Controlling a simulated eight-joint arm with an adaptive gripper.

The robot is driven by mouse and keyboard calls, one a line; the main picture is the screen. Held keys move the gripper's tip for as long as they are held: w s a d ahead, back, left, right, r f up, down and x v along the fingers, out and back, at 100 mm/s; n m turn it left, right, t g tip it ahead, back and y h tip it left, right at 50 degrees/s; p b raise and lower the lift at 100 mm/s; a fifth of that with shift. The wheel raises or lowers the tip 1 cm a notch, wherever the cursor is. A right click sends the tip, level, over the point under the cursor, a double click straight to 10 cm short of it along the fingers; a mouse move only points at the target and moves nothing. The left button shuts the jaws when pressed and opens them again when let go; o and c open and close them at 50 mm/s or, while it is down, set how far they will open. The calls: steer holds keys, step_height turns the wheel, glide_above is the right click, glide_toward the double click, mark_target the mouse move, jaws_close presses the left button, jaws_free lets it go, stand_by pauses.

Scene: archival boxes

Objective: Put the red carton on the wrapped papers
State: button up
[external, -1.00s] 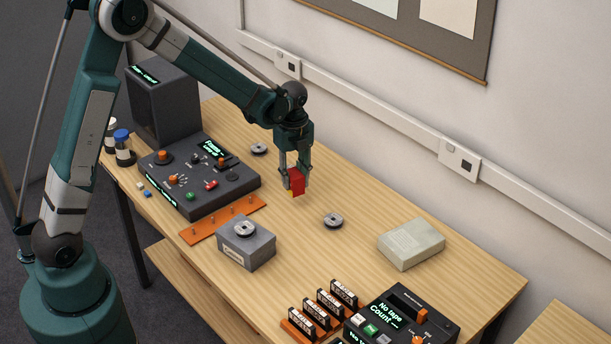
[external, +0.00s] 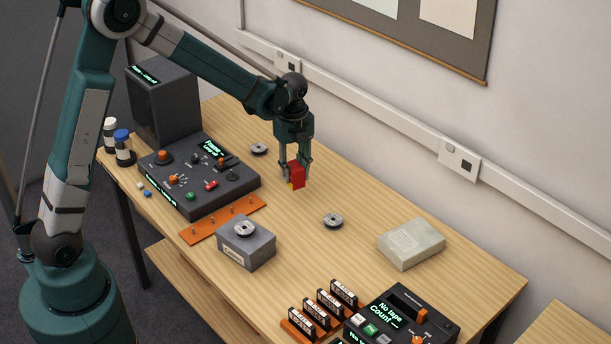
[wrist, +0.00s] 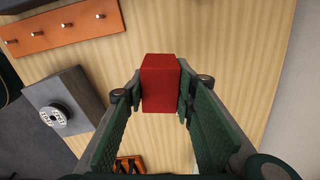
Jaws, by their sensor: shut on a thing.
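The red carton (external: 298,174) is between the fingers of my gripper (external: 297,172), which is shut on it. It appears held above the table. In the wrist view the carton (wrist: 161,83) sits upright between the two green fingertips (wrist: 160,92). The wrapped papers seem to be the pale, greyish-white packet (external: 411,243) lying flat on the right part of the table, well apart from my gripper. The packet is not visible in the wrist view.
A grey box (external: 246,250) with a reel on top stands front left of the packet. A small reel (external: 333,220) lies between gripper and packet. A dark console (external: 195,180) stands left, a tape machine (external: 400,318) at the front. Bare wood surrounds the packet.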

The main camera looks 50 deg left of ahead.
steer(key=w+d+r+n+p, duration=0.1)
steer(key=w+d+r, duration=0.1)
steer(key=w+d, duration=0.5)
steer(key=w+d+r+p, duration=0.1)
steer(key=w+d, duration=0.2)
steer(key=d, duration=0.9)
step_height(320, 180, up, 2)
steer(key=n+p, duration=0.1)
steer(key=p, duration=0.1)
glide_above(412, 237)
steer(key=shift+r, duration=0.1)
steer(key=shift+f, duration=3.1)
steer(key=shift+f, duration=1.9)
steer(key=shift+f, duration=0.15)
